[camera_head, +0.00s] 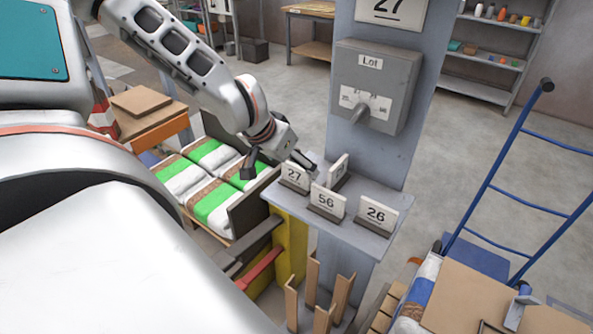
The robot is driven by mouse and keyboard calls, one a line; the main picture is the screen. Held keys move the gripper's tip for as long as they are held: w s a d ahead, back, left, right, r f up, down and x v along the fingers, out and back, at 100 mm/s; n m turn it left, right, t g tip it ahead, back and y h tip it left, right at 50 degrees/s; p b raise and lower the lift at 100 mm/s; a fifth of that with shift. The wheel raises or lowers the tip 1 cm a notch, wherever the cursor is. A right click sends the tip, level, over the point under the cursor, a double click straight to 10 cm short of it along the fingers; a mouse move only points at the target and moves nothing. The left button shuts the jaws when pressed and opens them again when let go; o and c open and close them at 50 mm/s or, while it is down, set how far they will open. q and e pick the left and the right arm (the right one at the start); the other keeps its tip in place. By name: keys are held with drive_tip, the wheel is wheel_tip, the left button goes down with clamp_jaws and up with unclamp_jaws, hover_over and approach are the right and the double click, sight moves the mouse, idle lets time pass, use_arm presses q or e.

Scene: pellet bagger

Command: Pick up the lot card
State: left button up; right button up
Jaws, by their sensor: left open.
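Several white cards stand in dark holders on a small grey shelf (350,222) fixed to a grey post. A card reading 27 (294,177) is at the left, a card reading 56 (326,202) at the front middle, and a card reading 26 (375,213) at the right. Another card (339,169) stands behind, turned edge-on, its face unreadable. A sign reading 27 (392,8) is on the post above. My left gripper (279,167) is open, just above and behind the 27 card, with one finger on each side of it in the picture. I see nothing held. My right gripper is out of view.
A grey box marked Lot (374,86) with a lever juts from the post (392,155) above the shelf. Green and white bags (211,178) lie left of the shelf. A blue hand truck (500,170) stands at right. Wooden uprights (313,285) stand below.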

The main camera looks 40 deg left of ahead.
sight(295, 167)
use_arm(q)
drive_tip(key=shift+a+x, duration=0.15)
drive_tip(key=shift+x, duration=1.1)
drive_tip(key=shift+a+x, duration=0.15)
drive_tip(key=shift+x, duration=1.1)
drive_tip(key=shift+r, duration=0.1)
drive_tip(key=c, duration=1.2)
